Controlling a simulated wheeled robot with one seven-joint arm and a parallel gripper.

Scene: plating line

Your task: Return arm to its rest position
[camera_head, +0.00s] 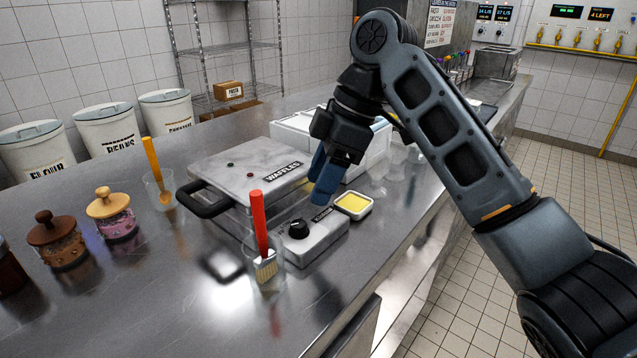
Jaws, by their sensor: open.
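My arm reaches in from the lower right, bends at a high elbow and points down over the steel counter. My gripper (325,183) is at its end, with blue fingers, above the right side of the waffle maker (240,170). The fingers look empty, though the gap between them is hard to make out from this side. The waffle maker has a silver lid that looks closed, a black handle at the left and a dial box (312,243) in front. Whether the fingertips touch anything is unclear.
A glass with a red-handled brush (264,240) stands in front of the waffle maker. A small yellow-filled dish (353,205) sits close to the fingertips. A white box (375,148) is behind the gripper. Jars (112,214) stand at the left. The front counter is mostly clear.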

